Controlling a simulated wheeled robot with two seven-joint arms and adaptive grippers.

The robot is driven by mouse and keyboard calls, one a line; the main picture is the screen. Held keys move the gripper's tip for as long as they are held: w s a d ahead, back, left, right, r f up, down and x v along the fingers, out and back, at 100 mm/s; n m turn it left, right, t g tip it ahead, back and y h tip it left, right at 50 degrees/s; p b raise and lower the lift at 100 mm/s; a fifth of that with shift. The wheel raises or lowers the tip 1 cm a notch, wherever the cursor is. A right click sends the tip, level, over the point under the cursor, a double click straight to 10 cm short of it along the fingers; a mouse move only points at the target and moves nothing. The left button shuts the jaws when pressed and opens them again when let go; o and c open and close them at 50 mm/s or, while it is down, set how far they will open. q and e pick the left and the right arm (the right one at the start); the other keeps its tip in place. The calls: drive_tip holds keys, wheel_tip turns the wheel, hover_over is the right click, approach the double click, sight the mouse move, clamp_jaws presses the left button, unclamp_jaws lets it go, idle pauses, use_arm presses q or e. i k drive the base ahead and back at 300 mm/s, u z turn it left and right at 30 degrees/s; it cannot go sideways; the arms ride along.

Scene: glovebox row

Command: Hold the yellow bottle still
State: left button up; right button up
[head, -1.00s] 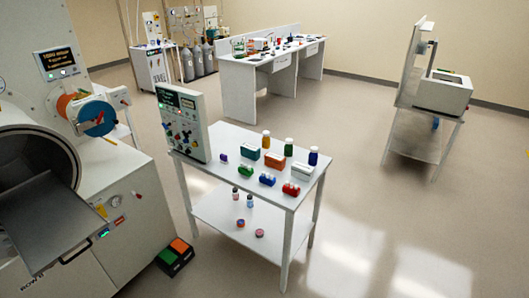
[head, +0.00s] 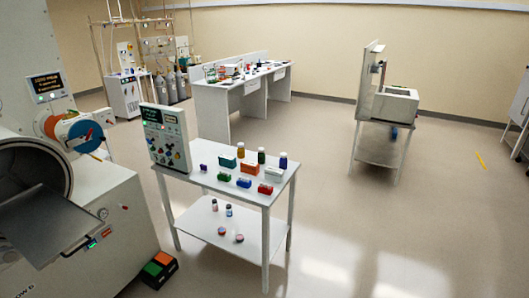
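The yellow bottle (head: 240,150) stands upright on the white table (head: 190,181), at the back of its top. A green bottle (head: 261,155) and a blue bottle (head: 283,160) stand in a row to its right. Nothing is touching the yellow bottle that I can see. Neither of my grippers is in the head view.
A teal box (head: 227,161), an orange box (head: 250,168) and several small coloured items share the tabletop. A control panel (head: 166,138) stands at its left end. A large chamber machine (head: 110,208) is at the left. The floor (head: 340,225) right of the table is clear.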

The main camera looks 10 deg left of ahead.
sight(240, 151)
drive_tip(key=z, duration=0.75)
drive_tip(key=i, duration=1.65)
drive_tip(key=z, duration=0.2)
drive_tip(key=i, duration=1.25)
drive_tip(key=u, duration=1.55)
drive_tip(key=i, duration=0.95)
drive_tip(key=u, duration=1)
